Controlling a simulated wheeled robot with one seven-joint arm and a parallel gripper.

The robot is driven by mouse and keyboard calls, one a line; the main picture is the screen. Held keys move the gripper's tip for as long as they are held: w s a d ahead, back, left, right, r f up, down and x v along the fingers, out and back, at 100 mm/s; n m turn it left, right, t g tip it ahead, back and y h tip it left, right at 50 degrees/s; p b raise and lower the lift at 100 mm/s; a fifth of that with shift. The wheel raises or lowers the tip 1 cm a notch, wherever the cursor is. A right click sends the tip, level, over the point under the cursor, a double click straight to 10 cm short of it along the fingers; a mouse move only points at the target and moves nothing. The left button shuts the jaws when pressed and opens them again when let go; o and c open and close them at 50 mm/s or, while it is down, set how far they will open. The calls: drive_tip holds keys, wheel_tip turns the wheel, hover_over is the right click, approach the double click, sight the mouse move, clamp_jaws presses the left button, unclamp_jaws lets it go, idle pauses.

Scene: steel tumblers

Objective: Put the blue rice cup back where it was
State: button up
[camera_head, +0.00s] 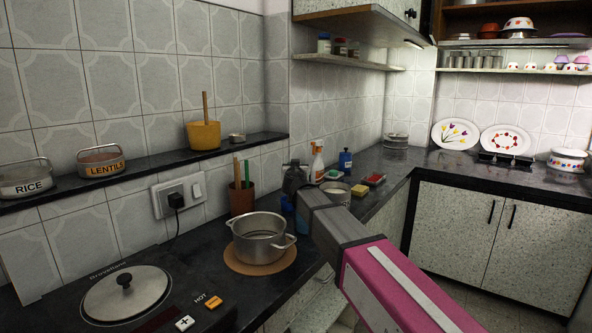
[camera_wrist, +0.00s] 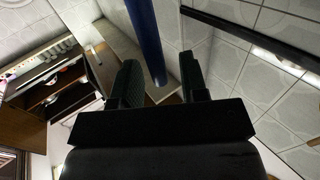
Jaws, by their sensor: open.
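In the wrist view my gripper (camera_wrist: 160,62) is open, its two dark fingers apart. A long blue rod-like part (camera_wrist: 147,35) comes down from the top edge and ends between or beyond the fingers. I cannot tell if it belongs to the blue rice cup or if it touches a finger. A steel tin marked RICE (camera_head: 26,180) stands on the left ledge.
A LENTILS tin (camera_head: 101,161) and a yellow pot (camera_head: 203,135) stand on the ledge. A steel pot (camera_head: 260,240) on a round mat (camera_head: 237,262), a brown utensil holder (camera_head: 241,200), a dark jug (camera_head: 294,180) and a spray bottle (camera_head: 317,163) crowd the counter near my arm.

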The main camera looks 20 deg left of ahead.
drive_tip(key=v, duration=1.2)
drive_tip(key=shift+d, duration=0.1)
